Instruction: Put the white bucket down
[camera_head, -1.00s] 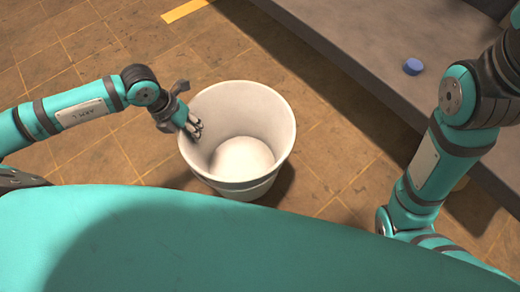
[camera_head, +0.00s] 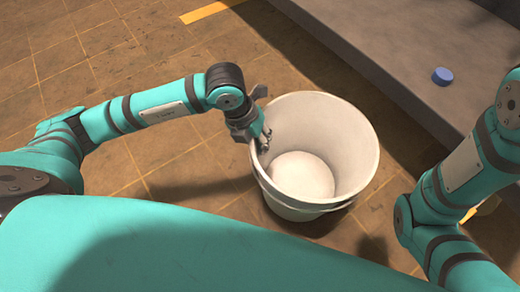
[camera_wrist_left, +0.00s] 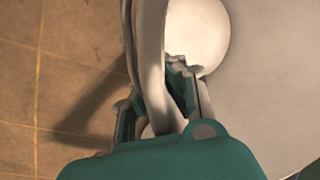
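The white bucket (camera_head: 315,150) is upright and empty, with its open mouth facing up in the head view. My left gripper (camera_head: 262,142) is at the bucket's left rim, with a finger inside the wall. In the left wrist view the bucket's rim (camera_wrist_left: 150,60) runs between the two fingers of my left gripper (camera_wrist_left: 155,100), which is closed on it. The bucket's round bottom (camera_wrist_left: 197,35) shows beyond. A shadow lies on the floor left of the bucket; I cannot tell whether its base touches the floor. My right gripper is out of view.
The brown tiled floor (camera_head: 90,70) is clear left of and behind the bucket. A grey raised ledge (camera_head: 390,60) runs along the right, with a small blue cylinder (camera_head: 442,76) on it. A yellow floor stripe (camera_head: 212,11) lies at the top.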

